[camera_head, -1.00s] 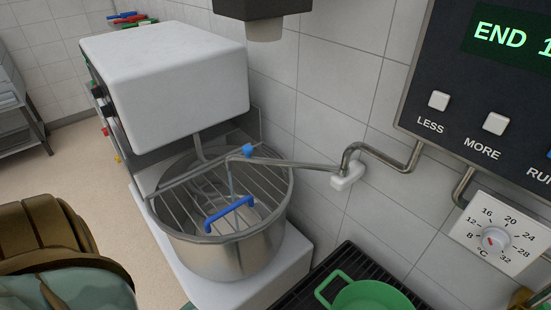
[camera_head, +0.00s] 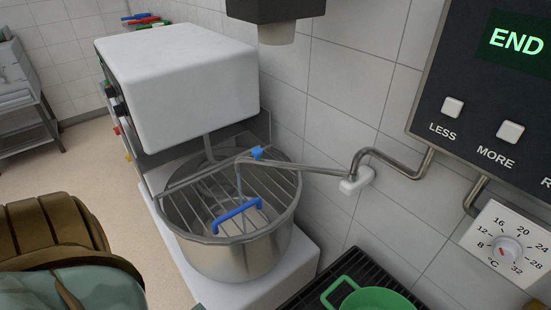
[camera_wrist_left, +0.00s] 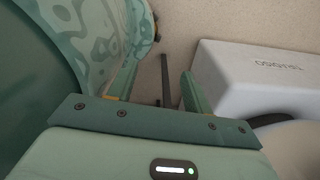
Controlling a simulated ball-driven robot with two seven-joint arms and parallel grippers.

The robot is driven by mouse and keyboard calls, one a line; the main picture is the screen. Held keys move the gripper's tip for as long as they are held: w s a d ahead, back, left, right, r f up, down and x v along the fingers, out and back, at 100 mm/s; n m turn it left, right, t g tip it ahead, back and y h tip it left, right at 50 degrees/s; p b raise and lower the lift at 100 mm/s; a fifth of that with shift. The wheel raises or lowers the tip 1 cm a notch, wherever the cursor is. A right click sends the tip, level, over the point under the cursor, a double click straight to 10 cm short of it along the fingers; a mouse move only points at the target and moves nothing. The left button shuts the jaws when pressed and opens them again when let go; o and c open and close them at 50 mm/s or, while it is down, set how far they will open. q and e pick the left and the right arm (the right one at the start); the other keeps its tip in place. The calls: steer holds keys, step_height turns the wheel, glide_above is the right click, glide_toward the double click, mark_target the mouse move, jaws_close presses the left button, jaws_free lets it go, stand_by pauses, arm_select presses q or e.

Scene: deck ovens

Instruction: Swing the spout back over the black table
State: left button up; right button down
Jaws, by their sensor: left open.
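The spout (camera_head: 315,168) is a thin metal pipe that reaches left from a white wall mount (camera_head: 356,181). Its end with a blue piece (camera_head: 257,153) is over the wire-guarded mixer bowl (camera_head: 236,259). The black table (camera_head: 308,290) is a dark slatted top at the bottom edge, partly cut off, to the right of the mixer. My left gripper (camera_wrist_left: 160,85) shows only in the left wrist view. Its fingers are apart with nothing between them, and pale floor and a dark bar are beyond. The spout is not in that view. My right gripper is not in view.
A green pot (camera_head: 374,301) stands on the black table. A control panel (camera_head: 480,95) and a temperature dial (camera_head: 508,250) are on the right.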

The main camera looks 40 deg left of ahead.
mark_target(255, 153)
arm_select(q)
steer(key=w+r+m+t+y, duration=0.2)
steer(key=w+r+m+t, duration=0.1)
steer(key=w+r, duration=1.65)
steer(key=w+a+r+m+t+y, duration=0.2)
steer(key=w+a+r, duration=0.15)
steer(key=r, duration=0.35)
steer(key=w+a+r+m+t+y, duration=0.1)
steer(key=w+a+r+m+y, duration=0.2)
steer(key=r, duration=0.4)
steer(key=w+a+r+m+t, duration=0.1)
steer(key=w+a+r+t, duration=0.2)
steer(key=r, duration=0.4)
steer(key=w+a+r+m+t+y, duration=0.1)
steer(key=w+a+r+m+t, duration=0.6)
steer(key=m, duration=1.1)
steer(key=shift+g, duration=0.6)
steer(key=x, duration=0.5)
steer(key=a+x, duration=0.1)
steer(key=x, duration=1.1)
steer(key=shift+s+a+f+b, duration=0.1)
steer(key=shift+s+f+b, duration=0.1)
steer(key=shift+s+b, duration=0.15)
